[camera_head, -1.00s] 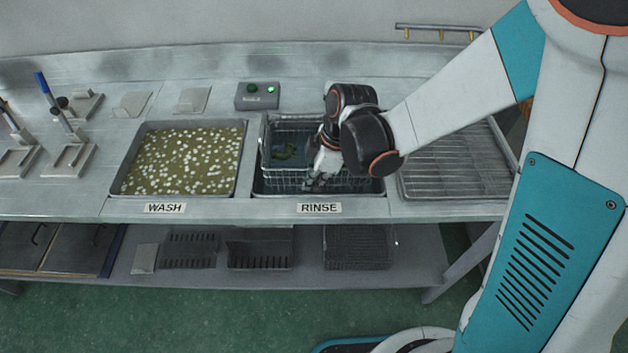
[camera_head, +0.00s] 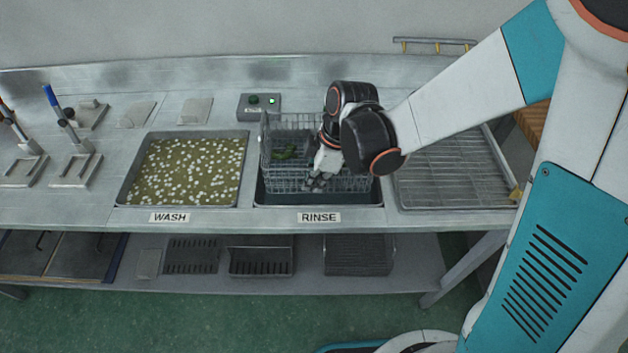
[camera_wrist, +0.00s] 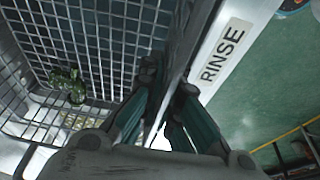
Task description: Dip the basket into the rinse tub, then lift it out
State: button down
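The wire basket (camera_head: 284,182) is at the rinse tub (camera_head: 275,199), with its rim above the tub's edge. The tub's dark inner front shows below the basket; whether the basket's bottom touches the liquid is hard to tell. A few green pieces (camera_head: 285,153) lie in the basket; they also show in the wrist view (camera_wrist: 68,86). My gripper (camera_head: 318,182) is at the basket's front side. In the wrist view, its fingers (camera_wrist: 165,108) close on the basket's front edge, and the mesh (camera_wrist: 110,40) hangs to the left. My wrist hides the basket's right part.
The wash tub (camera_head: 128,200), with white bits in murky liquid, is left of the rinse tub. A wire drain rack (camera_head: 455,178) is at the right. A control box (camera_head: 259,107) with a lit green light stands behind. Fixtures (camera_head: 75,168) stand at the far left.

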jog(key=shift+r+p, duration=2.15)
jog(key=shift+r, duration=0.95)
dwell(0.4)
